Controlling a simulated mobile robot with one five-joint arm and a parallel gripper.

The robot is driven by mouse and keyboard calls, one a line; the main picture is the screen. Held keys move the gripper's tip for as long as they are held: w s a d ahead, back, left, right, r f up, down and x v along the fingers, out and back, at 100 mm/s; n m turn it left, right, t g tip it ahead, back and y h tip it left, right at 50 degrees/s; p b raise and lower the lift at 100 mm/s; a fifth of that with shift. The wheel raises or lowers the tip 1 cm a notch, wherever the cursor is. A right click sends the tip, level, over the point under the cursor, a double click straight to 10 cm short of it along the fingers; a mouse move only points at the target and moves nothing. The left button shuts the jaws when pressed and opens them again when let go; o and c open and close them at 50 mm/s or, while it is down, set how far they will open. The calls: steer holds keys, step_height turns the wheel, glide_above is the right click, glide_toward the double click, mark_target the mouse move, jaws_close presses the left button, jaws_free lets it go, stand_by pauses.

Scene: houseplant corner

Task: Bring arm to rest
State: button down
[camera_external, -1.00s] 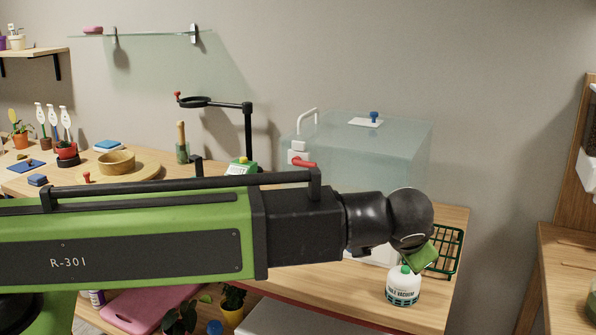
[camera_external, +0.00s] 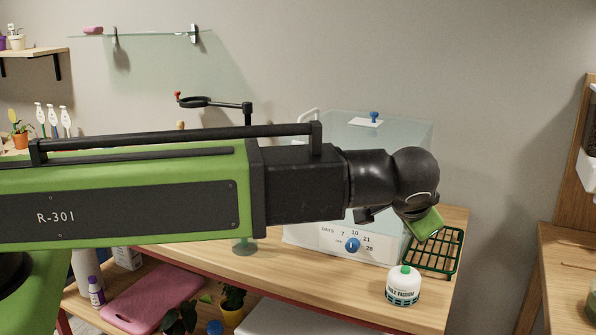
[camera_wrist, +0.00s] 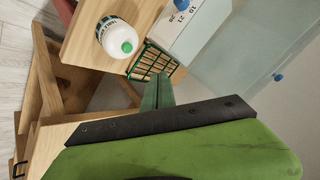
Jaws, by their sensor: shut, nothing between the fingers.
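My arm reaches across the external view from the left, about level, with its wrist bent downward at the right end. My gripper (camera_external: 428,231) hangs from the wrist, above and beside the green wire rack on the bench. Its fingers are small and partly hidden there. In the wrist view my gripper (camera_wrist: 158,86) shows as green fingers closed together, with nothing between them. The fingers overlap the wire rack in that view, and I cannot tell the exact gap.
A second wooden surface (camera_external: 570,255) stands at the right. A glass shelf (camera_external: 150,33) is on the wall.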

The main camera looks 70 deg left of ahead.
steer(key=shift+a, duration=0.1)
steer(key=s+a+f+n+g+h, duration=0.1)
steer(key=s+a+f+g, duration=0.15)
steer(key=s+a, duration=0.25)
steer(key=s+d+f+m+g+h, duration=0.1)
steer(key=s+d+f+h, duration=0.1)
steer(key=s, duration=0.4)
steer(key=s+d+f+m+g+h, duration=0.1)
steer(key=s+d+f+g+h, duration=0.1)
steer(key=s+d+h, duration=0.2)
steer(key=s+d, duration=0.2)
steer(key=d, duration=0.1)
steer(key=shift+s+f, duration=0.15)
steer(key=shift+f, duration=0.2)
